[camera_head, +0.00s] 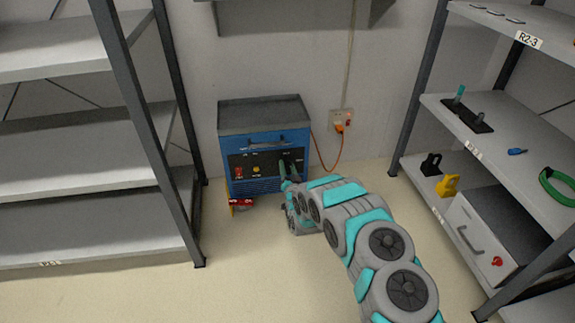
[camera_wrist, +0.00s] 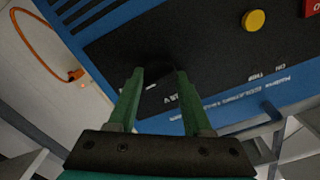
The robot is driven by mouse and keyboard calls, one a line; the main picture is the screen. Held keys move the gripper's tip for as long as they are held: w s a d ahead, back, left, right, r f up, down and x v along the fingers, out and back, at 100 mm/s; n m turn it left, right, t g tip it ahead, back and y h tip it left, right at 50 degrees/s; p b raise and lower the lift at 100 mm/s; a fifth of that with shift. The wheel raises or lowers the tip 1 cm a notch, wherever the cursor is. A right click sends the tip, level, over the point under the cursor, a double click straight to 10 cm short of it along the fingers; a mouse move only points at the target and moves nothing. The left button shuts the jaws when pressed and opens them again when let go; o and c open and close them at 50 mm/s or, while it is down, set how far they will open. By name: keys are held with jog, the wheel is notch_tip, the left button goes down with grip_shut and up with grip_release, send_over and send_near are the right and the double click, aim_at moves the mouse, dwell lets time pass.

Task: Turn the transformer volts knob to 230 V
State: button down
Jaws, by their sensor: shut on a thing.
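The blue transformer (camera_head: 293,137) stands against the wall with a black front panel (camera_head: 240,161). In the wrist view this panel (camera_wrist: 215,60) fills the upper middle. My gripper (camera_head: 287,172) reaches the right part of the panel. In the wrist view my gripper (camera_wrist: 161,73) has its green fingers on both sides of a black knob (camera_wrist: 157,66) and is shut on it. The knob is dark against the panel, with a short white mark beside it. Small white lettering ending in V shows near the right finger. I cannot tell which setting the knob points at.
A yellow button (camera_wrist: 254,21) and a red switch (camera_wrist: 312,8) sit on the same panel. An orange cable (camera_head: 325,167) runs to a wall socket (camera_head: 340,121). Shelving racks stand left (camera_head: 80,160) and right (camera_head: 520,140). The floor (camera_head: 235,265) between them is clear.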

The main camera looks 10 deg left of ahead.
jog(key=shift+m+p, duration=0.3)
jog(key=shift+m, duration=0.3)
jog(key=shift+f, duration=0.1)
jog(key=shift+c, duration=1.6)
grip_release()
jog(key=shift+s, duration=0.15)
jog(key=v, duration=0.7)
jog(key=shift+s, duration=0.25)
jog(key=shift+d, duration=0.15)
